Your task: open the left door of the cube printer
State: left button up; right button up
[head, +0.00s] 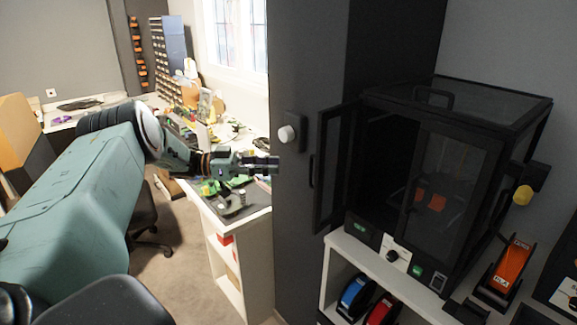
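The cube printer (510,100) is a black-framed box with clear panels, standing on a white shelf unit at the right. Its left door (329,165) is swung out to the left, and its dark handle (312,171) is on the door's outer edge. The right door (450,195) looks closed, with orange parts visible behind it. My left gripper (272,164) is left of the open door, apart from its handle, with its fingers pointing right. It holds nothing that I can see; its finger gap is too small to judge. My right gripper is out of view.
A dark grey wall edge with a white knob (287,134) stands just behind my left gripper. A cluttered white workbench (256,214) is below and behind it. Spools (355,292) sit in the shelf (340,240) under the printer. An orange holder (511,265) stands at the right.

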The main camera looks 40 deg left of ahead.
pick_arm(q)
jog(key=shift+v, duration=0.95)
jog(key=shift+s+a, duration=0.15)
